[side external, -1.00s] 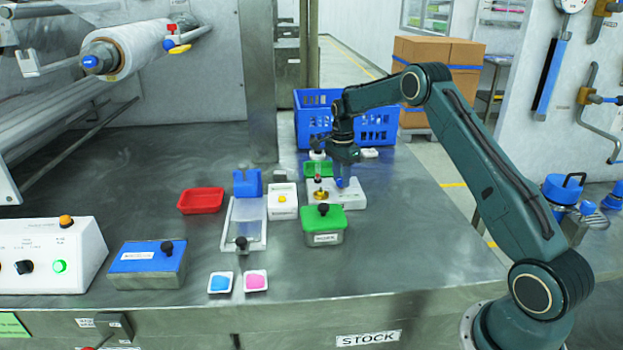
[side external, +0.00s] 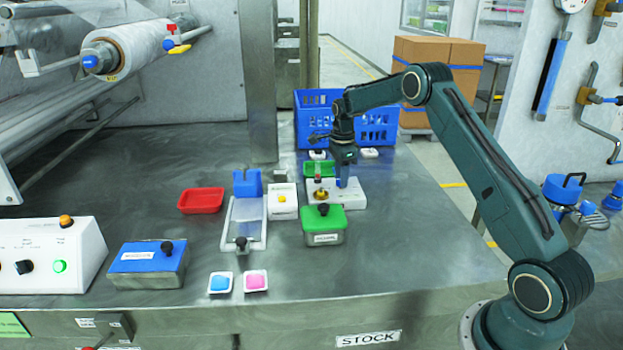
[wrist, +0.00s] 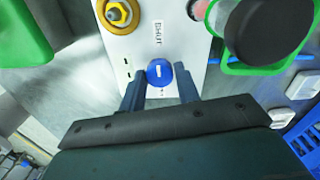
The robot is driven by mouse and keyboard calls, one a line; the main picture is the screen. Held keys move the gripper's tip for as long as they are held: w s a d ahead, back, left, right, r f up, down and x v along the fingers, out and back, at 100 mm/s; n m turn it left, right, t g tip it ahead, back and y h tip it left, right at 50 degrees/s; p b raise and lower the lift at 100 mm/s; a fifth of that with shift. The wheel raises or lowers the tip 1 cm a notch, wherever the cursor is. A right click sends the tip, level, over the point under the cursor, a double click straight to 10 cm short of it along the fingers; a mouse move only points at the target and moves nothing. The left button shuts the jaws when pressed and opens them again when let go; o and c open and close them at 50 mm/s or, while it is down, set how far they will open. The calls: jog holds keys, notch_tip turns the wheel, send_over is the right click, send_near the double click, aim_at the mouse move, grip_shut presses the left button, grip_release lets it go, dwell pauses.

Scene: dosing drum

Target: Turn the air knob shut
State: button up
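The air knob (wrist: 160,72) is a round blue knob with a white mark, on a white block (wrist: 143,50) on the steel bench. A label reading SHUT (wrist: 158,36) is on the block just beyond the knob. My gripper (wrist: 160,70) points down at the block, with one finger on each side of the knob. The fingertips appear to touch the knob's sides, so it looks shut on it. In the side view my gripper (side external: 342,180) is over the right part of the white block (side external: 355,193), and the knob is mostly hidden.
A brass fitting (wrist: 118,14) is on the same block, left of the knob. A blue crate (side external: 375,125) stands at the back. The bench front right is clear.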

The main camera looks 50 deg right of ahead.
jog(key=o, duration=0.3)
jog(key=shift+o, duration=0.2)
jog(key=shift+r, duration=0.1)
notch_tip(320, 180, up, 14)
jog(key=shift+w+d, duration=0.15)
dwell(0.4)
dwell(0.3)
